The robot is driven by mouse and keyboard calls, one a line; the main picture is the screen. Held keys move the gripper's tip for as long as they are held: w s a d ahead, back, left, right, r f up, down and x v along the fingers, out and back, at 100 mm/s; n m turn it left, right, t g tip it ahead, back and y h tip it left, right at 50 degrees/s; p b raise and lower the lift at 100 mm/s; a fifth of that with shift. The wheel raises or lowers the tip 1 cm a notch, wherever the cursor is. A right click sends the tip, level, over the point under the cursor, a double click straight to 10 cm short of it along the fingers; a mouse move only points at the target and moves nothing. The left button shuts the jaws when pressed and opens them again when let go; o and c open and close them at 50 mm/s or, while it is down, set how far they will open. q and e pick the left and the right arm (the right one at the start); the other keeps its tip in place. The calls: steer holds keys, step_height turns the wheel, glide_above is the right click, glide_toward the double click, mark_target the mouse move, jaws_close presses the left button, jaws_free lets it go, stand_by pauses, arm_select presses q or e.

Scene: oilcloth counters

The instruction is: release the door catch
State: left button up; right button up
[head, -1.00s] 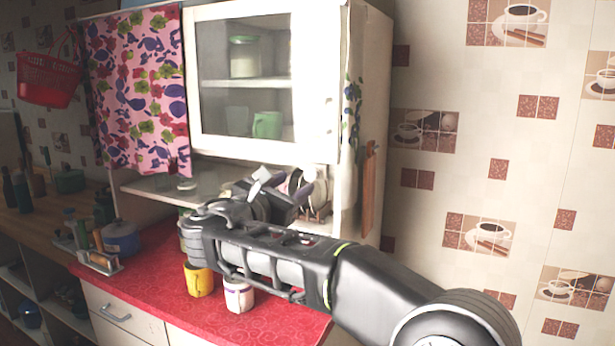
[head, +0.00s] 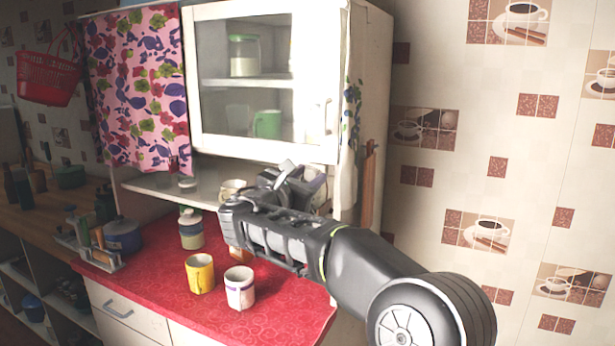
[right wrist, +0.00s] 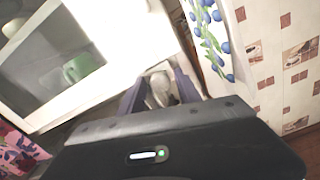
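The white cabinet door (head: 262,149) with its glass pane is closed in the head view. Its slim handle (head: 326,117) is upright near the door's right edge; I cannot make out a separate catch. My right gripper (head: 298,177) is just below the door's lower right corner, apart from the handle. In the right wrist view the two fingers (right wrist: 160,88) are spread, with pale dishware showing between and beyond them. The door (right wrist: 110,65) fills the upper left of that view. My left gripper is not in view.
A yellow mug (head: 200,274), a white mug (head: 239,288) and a jar (head: 191,229) stand on the red counter (head: 150,286). A green mug (head: 267,124) is behind the glass. A floral curtain (head: 137,90) hangs at the left; a tiled wall (head: 500,180) is at the right.

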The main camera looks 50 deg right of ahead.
jaws_close()
steer(key=n+p, duration=0.2)
steer(key=shift+r+p, duration=0.3)
steer(key=shift+r, duration=0.05)
steer(key=shift+f+n, duration=0.2)
steer(key=shift+n, duration=0.4)
steer(key=shift+f, duration=0.1)
steer(key=shift+o, duration=1.1)
jaws_free()
steer(key=shift+a, duration=0.15)
